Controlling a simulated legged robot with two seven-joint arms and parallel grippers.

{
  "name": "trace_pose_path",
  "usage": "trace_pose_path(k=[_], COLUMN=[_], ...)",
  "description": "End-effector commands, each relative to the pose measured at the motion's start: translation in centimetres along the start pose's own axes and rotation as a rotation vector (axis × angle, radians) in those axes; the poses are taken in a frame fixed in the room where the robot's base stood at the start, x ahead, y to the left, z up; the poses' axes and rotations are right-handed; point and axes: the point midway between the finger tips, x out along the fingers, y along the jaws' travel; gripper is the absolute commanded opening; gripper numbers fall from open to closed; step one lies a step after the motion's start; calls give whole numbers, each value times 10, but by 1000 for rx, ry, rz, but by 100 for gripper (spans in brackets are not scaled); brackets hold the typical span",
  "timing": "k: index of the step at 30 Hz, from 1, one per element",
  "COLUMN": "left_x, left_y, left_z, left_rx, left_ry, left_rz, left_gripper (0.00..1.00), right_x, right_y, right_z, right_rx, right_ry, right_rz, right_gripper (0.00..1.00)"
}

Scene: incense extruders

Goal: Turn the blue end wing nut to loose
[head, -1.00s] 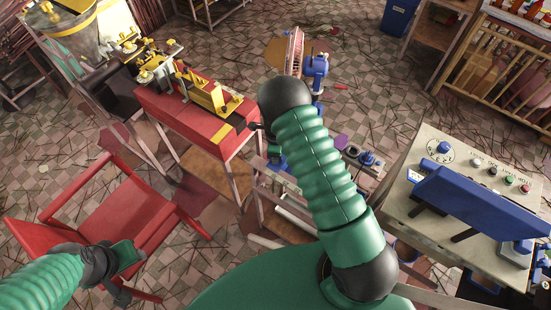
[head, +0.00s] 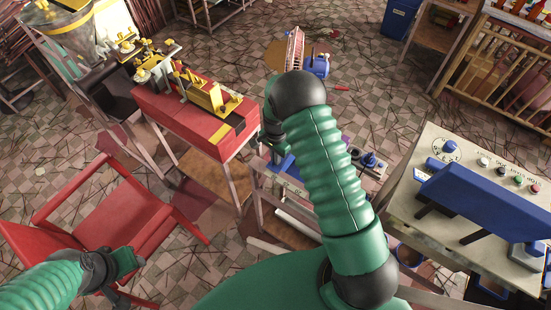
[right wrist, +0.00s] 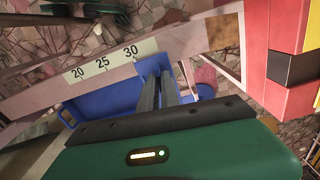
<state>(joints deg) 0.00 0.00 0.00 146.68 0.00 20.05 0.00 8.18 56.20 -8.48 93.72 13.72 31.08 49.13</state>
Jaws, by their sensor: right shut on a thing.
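In the right wrist view, the two dark fingers of my right gripper (right wrist: 160,82) are close together and reach into a blue part (right wrist: 152,65) just past the end of a numbered scale (right wrist: 103,62). They are shut on what I take to be the blue end wing nut, whose wings are mostly hidden by the fingers. In the head view, my right gripper (head: 272,128) points down beside the red machine, partly covered by my arm. Blue parts (head: 287,165) show below it. My left gripper (head: 125,264) hangs over the red chair, and its fingers are unclear.
A red bench (head: 195,120) with yellow parts stands left of my right gripper. A red chair (head: 90,220) is at the lower left. A control table (head: 440,165) with knobs and a blue panel (head: 485,208) is at the right. Debris litters the floor.

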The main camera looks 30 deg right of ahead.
Motion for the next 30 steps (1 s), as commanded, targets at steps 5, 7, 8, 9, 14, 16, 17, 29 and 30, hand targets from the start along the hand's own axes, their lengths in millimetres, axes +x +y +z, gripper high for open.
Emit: trace_pose_path(k=[5, 7, 8, 9, 14, 16, 17, 29, 30], left_x=[7, 9, 10, 10, 14, 15, 16, 21, 21], left_y=[0, 0, 0, 0, 0, 0, 0, 0, 0], left_z=[2, 2, 2, 2, 3, 4, 4, 5, 5], left_rx=[0, 0, 0, 0, 0, 0, 0, 0, 0], left_ry=[0, 0, 0, 0, 0, 0, 0, 0, 0], left_rz=[0, 0, 0, 0, 0, 0, 0, 0, 0], left_gripper=[42, 42, 42, 42, 42, 42, 42, 42, 42], right_x=[3, 3, 3, 3, 3, 3, 3, 2, 2], right_y=[1, 1, 1, 1, 1, 1, 1, 0, 1], right_z=[1, 1, 1, 1, 1, 1, 1, 1, 1], right_rx=[-165, -233, -261, -299, -450, -516, -546, -904, -935], right_ry=[-3, -2, -3, -3, -3, -3, -4, -4, -4], right_rz=[1, 2, 1, 1, 2, 1, 1, 0, 1], right_gripper=[0, 0, 0, 0, 0, 0, 0, 0, 0])
